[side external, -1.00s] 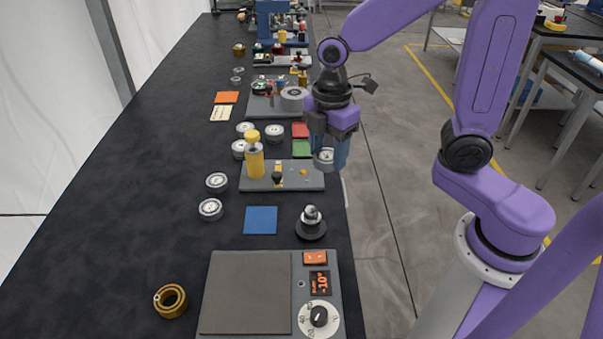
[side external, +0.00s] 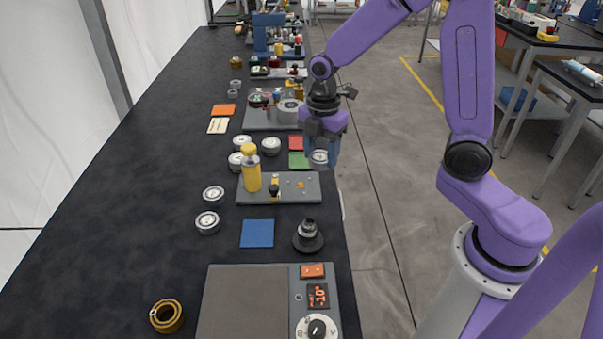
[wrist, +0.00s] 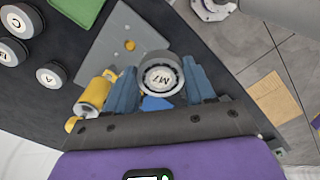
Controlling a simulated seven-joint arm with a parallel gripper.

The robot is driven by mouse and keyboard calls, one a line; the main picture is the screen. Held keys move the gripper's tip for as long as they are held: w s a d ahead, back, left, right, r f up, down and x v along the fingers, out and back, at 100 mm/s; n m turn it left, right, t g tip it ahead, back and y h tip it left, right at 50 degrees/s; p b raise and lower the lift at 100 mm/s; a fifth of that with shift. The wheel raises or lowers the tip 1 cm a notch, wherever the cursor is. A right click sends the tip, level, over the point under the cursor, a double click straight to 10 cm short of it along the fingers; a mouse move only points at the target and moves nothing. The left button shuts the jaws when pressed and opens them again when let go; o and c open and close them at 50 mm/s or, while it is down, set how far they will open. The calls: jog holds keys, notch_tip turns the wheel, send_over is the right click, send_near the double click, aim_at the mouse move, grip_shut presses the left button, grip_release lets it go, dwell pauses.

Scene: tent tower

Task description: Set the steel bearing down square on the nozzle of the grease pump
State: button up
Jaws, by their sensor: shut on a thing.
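My gripper (side external: 321,150) is shut on a steel bearing (side external: 319,157) and holds it in the air at the right edge of the bench. A yellow cylinder with a rounded yellow cap (side external: 251,172), which looks like the grease pump, stands upright on a grey plate (side external: 306,190), left of my gripper. It also shows in the wrist view (wrist: 97,92), left of the fingers. I cannot tell clearly which part is its nozzle. The bearing is apart from it.
Several other bearings (side external: 207,222) lie on the dark bench. A black-based steel post (side external: 308,236) stands near a blue square (side external: 257,233). A grey device with a dial (side external: 245,305) and a brass ring (side external: 166,316) are in front. Bare bench lies to the left.

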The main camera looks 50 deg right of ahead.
send_over(301, 184)
notch_tip(301, 184, down, 6)
jog(key=shift+s+f, duration=0.1)
jog(key=shift+f, duration=1.55)
jog(key=shift+f, duration=0.1)
jog(key=o, duration=1.1)
jog(key=shift+o, duration=0.2)
notch_tip(301, 184, up, 12)
jog(key=s+a+r+m, duration=0.1)
jog(key=s+a+m, duration=0.15)
jog(key=s, duration=0.45)
jog(key=s+a+r+m, duration=0.1)
jog(key=s+a+r, duration=0.15)
jog(key=s, duration=0.45)
jog(key=s+d+f+m, duration=0.1)
jog(key=s+d+m, duration=0.1)
jog(key=s, duration=1.3)
jog(key=shift+s+d+m, duration=0.15)
jog(key=shift+d+m, duration=0.1)
jog(key=shift+m, duration=0.4)
